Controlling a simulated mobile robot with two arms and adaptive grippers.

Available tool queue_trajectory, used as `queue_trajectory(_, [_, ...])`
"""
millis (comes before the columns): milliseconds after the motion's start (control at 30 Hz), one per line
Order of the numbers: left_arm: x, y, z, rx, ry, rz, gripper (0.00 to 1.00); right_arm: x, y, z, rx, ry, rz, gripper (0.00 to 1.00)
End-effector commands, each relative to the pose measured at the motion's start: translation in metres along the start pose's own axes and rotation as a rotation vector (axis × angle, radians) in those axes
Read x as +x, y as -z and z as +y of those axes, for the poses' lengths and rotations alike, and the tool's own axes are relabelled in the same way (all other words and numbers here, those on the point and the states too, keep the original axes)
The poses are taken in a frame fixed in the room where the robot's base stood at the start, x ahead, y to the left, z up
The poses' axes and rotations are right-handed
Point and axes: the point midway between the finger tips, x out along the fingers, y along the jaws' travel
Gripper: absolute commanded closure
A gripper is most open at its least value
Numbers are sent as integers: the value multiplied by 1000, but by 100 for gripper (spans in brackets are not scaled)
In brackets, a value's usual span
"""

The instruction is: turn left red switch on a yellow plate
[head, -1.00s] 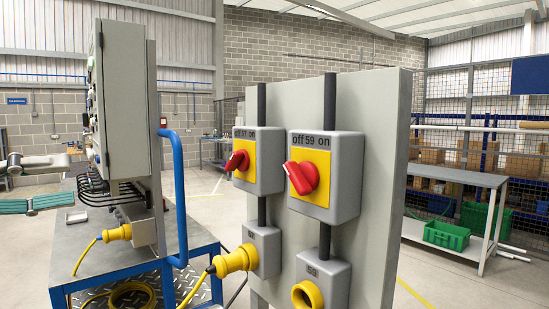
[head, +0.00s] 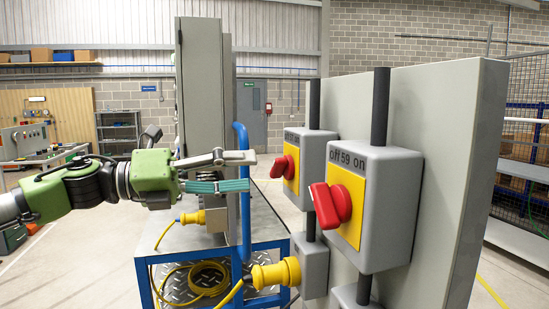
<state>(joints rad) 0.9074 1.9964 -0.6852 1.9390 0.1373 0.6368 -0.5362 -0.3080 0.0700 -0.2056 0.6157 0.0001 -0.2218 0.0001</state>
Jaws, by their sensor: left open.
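Two red rotary switches sit on yellow plates on grey boxes fixed to a grey panel. The left red switch (head: 289,166) is farther off, on its yellow plate (head: 293,182). The right red switch (head: 330,204) is nearer, on a box marked "off 59 on", with its yellow plate (head: 351,231). Both knobs look tilted toward the off side. My left gripper (head: 250,172) comes in from the left, its fingers pointing right. It is open and empty, and appears left of the left switch, apart from it. My right gripper is not in view.
The grey panel (head: 430,150) fills the right side. A blue-framed cart (head: 190,262) with a blue rail (head: 243,190) and a grey cabinet (head: 200,80) stands behind my left gripper. A yellow plug (head: 276,274) sticks out below the left switch.

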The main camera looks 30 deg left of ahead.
Motion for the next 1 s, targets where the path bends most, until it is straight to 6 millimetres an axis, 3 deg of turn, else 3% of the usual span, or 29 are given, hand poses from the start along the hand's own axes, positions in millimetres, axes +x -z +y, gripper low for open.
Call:
queue_trajectory(100, [27,-3,-5,-5,3,5,42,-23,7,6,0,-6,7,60])
queue_trajectory(300, [54,-2,-3,-3,2,3,42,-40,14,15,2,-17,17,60])
queue_trajectory(800, [65,0,0,0,0,-1,42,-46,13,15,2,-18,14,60])
queue_trajectory(933, [65,0,0,0,0,0,75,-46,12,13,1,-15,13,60])
queue_trajectory(1000, [65,0,0,0,0,0,80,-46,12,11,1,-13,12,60])
